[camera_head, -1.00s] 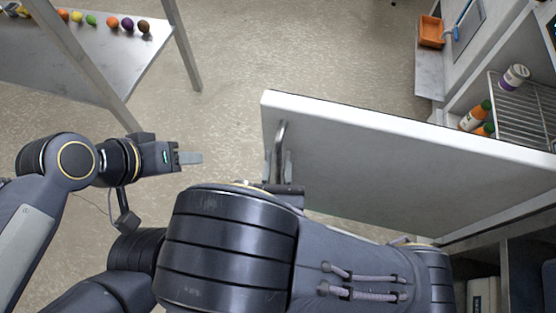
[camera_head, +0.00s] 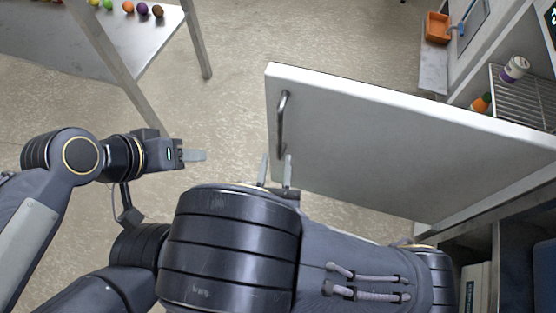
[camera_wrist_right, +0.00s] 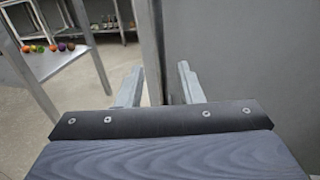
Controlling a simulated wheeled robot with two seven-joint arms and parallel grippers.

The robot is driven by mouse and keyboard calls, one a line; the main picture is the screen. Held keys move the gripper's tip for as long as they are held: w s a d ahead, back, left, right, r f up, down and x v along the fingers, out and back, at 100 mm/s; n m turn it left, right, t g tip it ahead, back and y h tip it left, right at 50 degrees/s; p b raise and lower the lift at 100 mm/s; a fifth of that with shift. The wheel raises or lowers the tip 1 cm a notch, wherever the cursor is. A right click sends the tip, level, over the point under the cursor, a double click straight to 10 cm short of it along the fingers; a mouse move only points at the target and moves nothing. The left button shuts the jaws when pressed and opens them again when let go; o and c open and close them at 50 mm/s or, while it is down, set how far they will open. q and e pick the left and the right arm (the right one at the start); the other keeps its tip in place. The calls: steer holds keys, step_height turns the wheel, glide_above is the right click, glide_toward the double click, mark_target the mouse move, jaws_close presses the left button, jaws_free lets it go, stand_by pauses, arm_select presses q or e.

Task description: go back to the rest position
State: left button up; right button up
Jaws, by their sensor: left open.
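My left gripper (camera_head: 194,155) is at the left of the head view, empty and open over the bare floor. My right gripper (camera_head: 276,171) is just below the handle (camera_head: 282,122) of an open white door (camera_head: 400,140). Its two fingers are apart with nothing between them, and they are clear of the handle in the head view. The fingers also show apart in the right wrist view (camera_wrist_right: 158,88), with the grey door face (camera_wrist_right: 250,50) behind and to the right. My right arm covers much of the lower middle of the head view.
A metal table (camera_head: 150,38) with several coloured round items stands at upper left. The opened unit at right has a wire rack (camera_head: 530,95) with bottles. An orange bin (camera_head: 438,27) sits at upper right. Floor (camera_head: 235,100) is free between table and door.

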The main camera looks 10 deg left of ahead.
stand_by(0.5)
steer(key=w+d+r+m+g+h, duration=0.25)
steer(key=d+m+g+h, duration=0.35)
steer(key=d+m, duration=0.4)
steer(key=s+d+f+m+g+y, duration=0.1)
steer(key=s+d+m+g, duration=0.2)
steer(key=d+m+g, duration=0.35)
steer(key=s+d+m+g+y, duration=0.1)
steer(key=s+d+m+g, duration=0.2)
steer(key=d+m+g, duration=0.35)
step_height(320, 180, up, 36)
steer(key=d+m+t+y+p, duration=0.1)
steer(key=m+t+y+p, duration=0.5)
steer(key=m+p, duration=0.8)
steer(key=y+p, duration=0.1)
steer(key=p, duration=1.3)
steer(key=shift+s+d+m+t+y+p, duration=0.25)
steer(key=shift+s+m+t+y+p, duration=0.05)
steer(key=shift+s+y, duration=0.1)
